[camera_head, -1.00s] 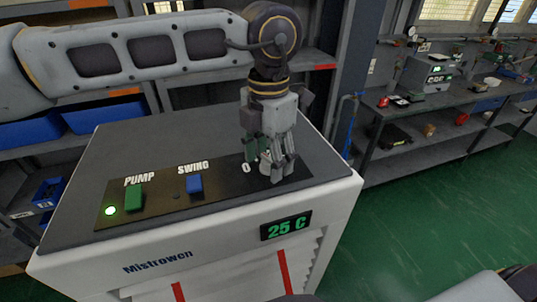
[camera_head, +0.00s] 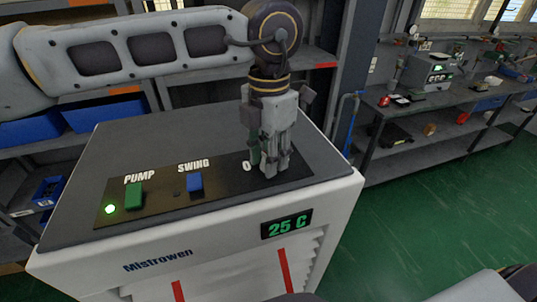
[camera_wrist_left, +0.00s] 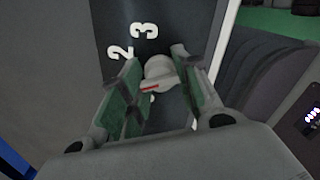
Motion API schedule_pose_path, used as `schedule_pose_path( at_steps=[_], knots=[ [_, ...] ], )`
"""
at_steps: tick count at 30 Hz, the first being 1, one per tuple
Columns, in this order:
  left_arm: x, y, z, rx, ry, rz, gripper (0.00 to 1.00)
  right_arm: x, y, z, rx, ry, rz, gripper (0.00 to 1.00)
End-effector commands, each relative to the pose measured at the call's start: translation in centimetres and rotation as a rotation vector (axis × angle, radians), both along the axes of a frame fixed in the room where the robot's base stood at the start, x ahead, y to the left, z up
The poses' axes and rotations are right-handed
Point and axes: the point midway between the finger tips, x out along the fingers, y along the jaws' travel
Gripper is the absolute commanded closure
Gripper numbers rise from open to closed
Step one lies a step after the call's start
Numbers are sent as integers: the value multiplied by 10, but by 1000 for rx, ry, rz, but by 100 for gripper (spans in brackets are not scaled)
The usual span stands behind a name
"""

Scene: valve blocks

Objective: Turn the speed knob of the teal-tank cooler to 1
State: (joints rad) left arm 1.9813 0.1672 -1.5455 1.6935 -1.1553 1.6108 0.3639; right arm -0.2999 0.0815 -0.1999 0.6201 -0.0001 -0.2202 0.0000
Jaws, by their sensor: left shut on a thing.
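The cooler (camera_head: 100,262) is white with a dark top and a "25 C" display (camera_head: 287,223). No teal tank shows in these views. The speed knob (camera_wrist_left: 160,68) is pale with a red mark and stands between the fingers in the left wrist view. Digits 2 and 3 (camera_wrist_left: 144,30) show beyond it; other marks are partly covered. My left gripper (camera_head: 270,168) points down over the right end of the control panel, shut on the knob, beside the printed 0 (camera_head: 247,166). The fingers hide the knob in the head view. My right gripper is not in view.
A green PUMP switch (camera_head: 133,196) and a blue SWING switch (camera_head: 195,183) sit left on the same panel, with a lit green lamp (camera_head: 110,210). Shelves with blue bins (camera_head: 92,117) stand behind. A cluttered workbench (camera_head: 455,100) stands at the right, across green floor.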

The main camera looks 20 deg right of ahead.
Motion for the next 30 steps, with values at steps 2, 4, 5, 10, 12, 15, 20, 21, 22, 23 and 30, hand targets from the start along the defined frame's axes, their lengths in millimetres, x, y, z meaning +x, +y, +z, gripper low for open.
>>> schedule_pose_path(
  at_steps=[2, 4, 5, 10, 12, 15, 20, 21, 22, 23, 30],
  knots=[
    [0, 0, -2, 0, -1, -23, 94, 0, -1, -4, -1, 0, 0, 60],
    [0, 0, -2, 0, -1, -51, 94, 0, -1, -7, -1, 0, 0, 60],
    [0, 0, -3, -1, -1, -65, 94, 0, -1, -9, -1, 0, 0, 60],
    [0, 0, -3, -1, -1, -164, 93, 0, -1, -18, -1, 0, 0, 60],
    [0, 0, -3, -1, -2, -214, 93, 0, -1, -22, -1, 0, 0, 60],
    [0, 0, -3, -1, -2, -291, 93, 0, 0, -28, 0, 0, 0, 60],
    [0, 0, -3, -2, -2, -420, 93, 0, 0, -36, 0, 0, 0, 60],
    [0, 0, -3, -2, -1, -452, 93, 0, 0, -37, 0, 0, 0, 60],
    [0, -1, -3, -2, -2, -475, 93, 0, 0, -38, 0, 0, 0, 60],
    [0, -1, -3, -2, -2, -498, 93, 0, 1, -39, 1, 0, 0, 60],
    [0, 0, -2, -2, -2, -651, 93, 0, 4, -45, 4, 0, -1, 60]
  ],
)
